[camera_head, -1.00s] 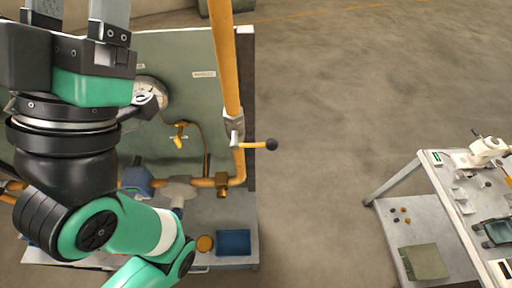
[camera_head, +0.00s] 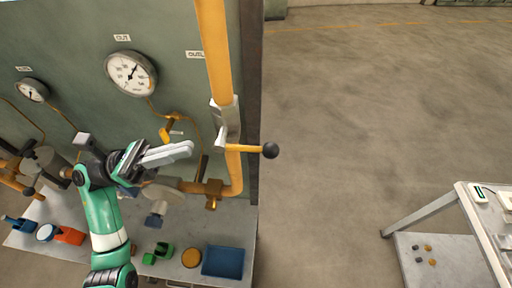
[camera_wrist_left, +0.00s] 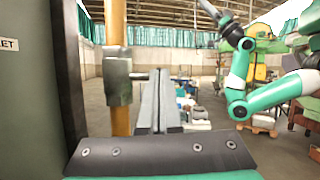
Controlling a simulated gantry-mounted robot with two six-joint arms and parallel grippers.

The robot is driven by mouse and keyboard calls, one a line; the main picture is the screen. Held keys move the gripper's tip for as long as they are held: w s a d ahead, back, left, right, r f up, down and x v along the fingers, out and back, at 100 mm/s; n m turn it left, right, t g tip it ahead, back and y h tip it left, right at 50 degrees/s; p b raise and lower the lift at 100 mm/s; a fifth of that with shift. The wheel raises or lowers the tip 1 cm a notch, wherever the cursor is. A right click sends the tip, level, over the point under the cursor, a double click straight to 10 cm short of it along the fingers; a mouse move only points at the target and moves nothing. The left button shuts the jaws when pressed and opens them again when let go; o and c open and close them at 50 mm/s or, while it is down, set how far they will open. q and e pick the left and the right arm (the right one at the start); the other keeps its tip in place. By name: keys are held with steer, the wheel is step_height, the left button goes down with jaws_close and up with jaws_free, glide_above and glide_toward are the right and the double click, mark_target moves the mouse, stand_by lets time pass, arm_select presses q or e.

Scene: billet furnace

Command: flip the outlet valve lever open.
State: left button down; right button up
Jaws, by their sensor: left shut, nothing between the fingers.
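The outlet valve (camera_head: 226,122) sits on a vertical yellow pipe. Its yellow lever (camera_head: 246,148) points right, roughly level, and ends in a black ball (camera_head: 270,150). My left gripper (camera_head: 191,148) is shut and empty, left of the valve at about lever height, with a gap in the picture. In the left wrist view, the valve body (camera_wrist_left: 117,82) is left of my shut fingers (camera_wrist_left: 160,84), with a short dark stub between them; the lever's ball is not distinguishable. A green and white arm, apparently my right, shows at right there; its gripper (camera_wrist_left: 208,8) is tiny.
A panel with a round gauge (camera_head: 131,73) stands behind the pipes. A small yellow-handled valve (camera_head: 170,130) is close above my left gripper. A blue tray (camera_head: 223,262) lies on the shelf below. Open floor is right of the lever.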

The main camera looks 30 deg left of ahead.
mark_target(248, 149)
arm_select(q)
step_height(248, 149, down, 8)
steer(key=g+y, duration=0.1)
steer(key=y, duration=0.1)
steer(key=shift+s+a+r, duration=0.2)
steer(key=shift+a, duration=0.05)
arm_select(e)
steer(key=shift+w+f, duration=0.3)
steer(key=shift+f, duration=0.2)
arm_select(q)
steer(key=shift+d, duration=0.1)
steer(key=r+p+x, duration=0.1)
steer(key=p+x, duration=0.1)
steer(key=x, duration=0.4)
steer(key=r+p+x, duration=0.1)
steer(key=p+x, duration=0.2)
steer(key=x, duration=0.4)
steer(key=shift+a+r, duration=0.35)
arm_select(e)
step_height(248, 149, up, 6)
steer(key=shift+f, duration=0.15)
arm_select(q)
steer(key=shift+s, duration=0.1)
arm_select(e)
steer(key=shift+d+f, duration=0.1)
